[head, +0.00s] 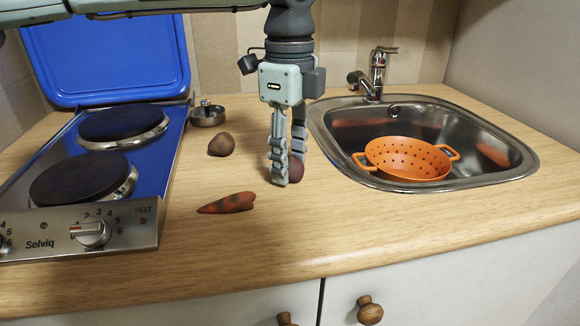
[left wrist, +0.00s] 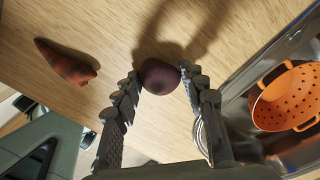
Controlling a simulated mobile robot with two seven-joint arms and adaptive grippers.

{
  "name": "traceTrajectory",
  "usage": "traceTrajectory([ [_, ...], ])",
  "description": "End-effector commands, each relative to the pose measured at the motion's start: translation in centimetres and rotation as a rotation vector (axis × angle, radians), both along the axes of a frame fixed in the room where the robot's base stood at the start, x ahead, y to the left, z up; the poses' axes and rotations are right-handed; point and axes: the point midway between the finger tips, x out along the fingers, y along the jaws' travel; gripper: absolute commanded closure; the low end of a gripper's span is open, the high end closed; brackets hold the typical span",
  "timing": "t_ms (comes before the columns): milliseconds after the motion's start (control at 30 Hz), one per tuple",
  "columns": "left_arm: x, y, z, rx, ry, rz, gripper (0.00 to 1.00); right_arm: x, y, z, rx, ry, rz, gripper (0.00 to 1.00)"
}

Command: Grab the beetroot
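The beetroot (head: 296,170) is a dark purple-red round root on the wooden worktop, left of the sink. In the head view it is partly hidden behind a finger of my left gripper (head: 286,176). That gripper points down at the worktop. In the left wrist view the beetroot (left wrist: 160,77) sits between the two fingertips of the left gripper (left wrist: 160,78), which appear to touch it on both sides. The beetroot looks to be at worktop level. My right gripper is not in view.
A carrot-like root (head: 228,203) and a brown round root (head: 221,144) lie left of the gripper. A small metal pot (head: 208,116) stands behind. The hob (head: 165,150) with raised blue lid (head: 110,55) is left. An orange colander (head: 408,160) sits in the sink (head: 500,180).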

Motion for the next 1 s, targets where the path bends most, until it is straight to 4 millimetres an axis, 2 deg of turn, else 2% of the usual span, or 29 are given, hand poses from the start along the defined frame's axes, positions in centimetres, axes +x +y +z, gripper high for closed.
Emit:
traceTrajectory([
  [33, 0.0, 0.0, 0.0, 0.000, 0.000, 0.000, 0.68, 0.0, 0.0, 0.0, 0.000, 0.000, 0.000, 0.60],
  [200, 0.0, 0.0, 0.0, 0.000, 0.000, 0.000, 0.89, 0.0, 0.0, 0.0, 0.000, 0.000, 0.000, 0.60],
  [233, 0.0, 0.0, 0.0, 0.000, -0.001, 0.000, 0.90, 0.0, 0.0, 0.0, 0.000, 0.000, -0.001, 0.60],
  [567, 0.1, 0.0, 0.5, -0.001, -0.002, 0.001, 0.90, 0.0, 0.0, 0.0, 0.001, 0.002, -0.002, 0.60],
  [667, 0.1, 0.0, 1.4, -0.001, -0.003, 0.001, 0.90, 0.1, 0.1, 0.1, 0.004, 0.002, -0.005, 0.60],
  [800, 0.1, -0.1, 3.9, -0.002, -0.004, 0.000, 0.90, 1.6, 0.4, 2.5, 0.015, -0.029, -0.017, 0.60],
  [1000, -4.0, 2.1, 6.6, -0.003, -0.004, -0.002, 0.90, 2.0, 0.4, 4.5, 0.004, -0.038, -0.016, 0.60],
])
